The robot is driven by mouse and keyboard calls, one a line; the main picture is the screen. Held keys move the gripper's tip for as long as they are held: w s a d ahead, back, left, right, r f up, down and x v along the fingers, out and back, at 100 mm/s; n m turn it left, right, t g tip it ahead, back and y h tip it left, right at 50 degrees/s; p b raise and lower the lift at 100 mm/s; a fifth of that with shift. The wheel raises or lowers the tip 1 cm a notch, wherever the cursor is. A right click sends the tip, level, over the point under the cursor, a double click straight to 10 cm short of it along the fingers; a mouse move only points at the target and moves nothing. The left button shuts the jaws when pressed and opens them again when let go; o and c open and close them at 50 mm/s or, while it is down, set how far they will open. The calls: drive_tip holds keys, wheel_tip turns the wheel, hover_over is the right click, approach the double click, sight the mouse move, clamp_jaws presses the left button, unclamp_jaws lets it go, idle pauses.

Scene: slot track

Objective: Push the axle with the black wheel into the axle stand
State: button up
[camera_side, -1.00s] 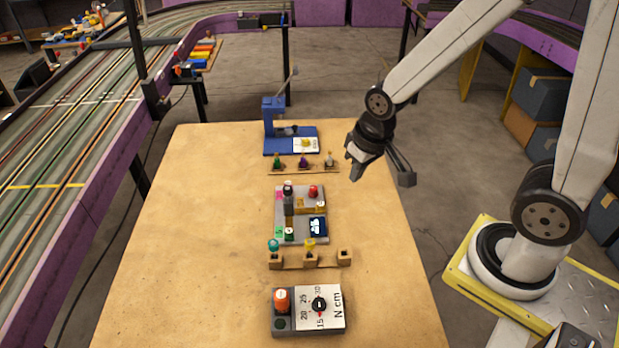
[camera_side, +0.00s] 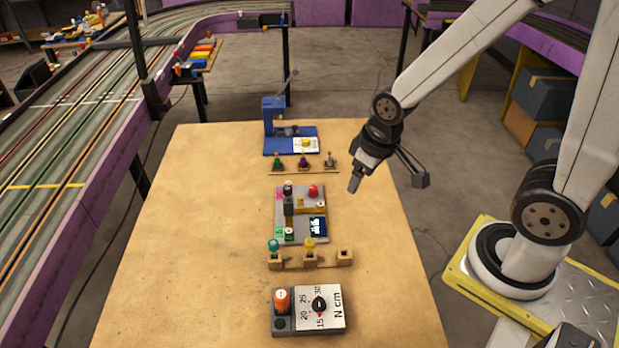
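A small black round piece (camera_side: 288,188), which may be the black wheel, sits at the upper left of a grey fixture (camera_side: 307,240) in the middle of the table. A wooden stand (camera_side: 327,259) just in front of the fixture has three posts. I cannot tell for certain whether this is the axle stand. My gripper (camera_side: 354,185) hangs above the table, right of the fixture and apart from it. Its finger gap is not clear from here, and nothing shows in it.
A blue press (camera_side: 273,117) stands at the back, with a low rack (camera_side: 318,170) of small coloured pieces before it. The table (camera_side: 200,230) is clear on the left.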

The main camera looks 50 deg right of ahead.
drive_tip(key=w+f+n+g, duration=0.1)
drive_tip(key=w+f+n, duration=0.3)
drive_tip(key=w+n, duration=0.8)
drive_tip(key=n+g, duration=0.2)
drive_tip(key=n, duration=0.8)
hover_over(288, 188)
drive_tip(key=f, duration=0.8)
drive_tip(key=shift+s+f, duration=0.15)
drive_tip(key=shift+s, duration=0.05)
drive_tip(key=shift+w+f+n, duration=0.25)
drive_tip(key=shift+f+n, duration=0.15)
drive_tip(key=shift+n, duration=0.2)
drive_tip(key=shift+f, duration=0.15)
drive_tip(key=shift+f, duration=3.75)
drive_tip(key=c, duration=1)
drive_tip(key=o, duration=1)
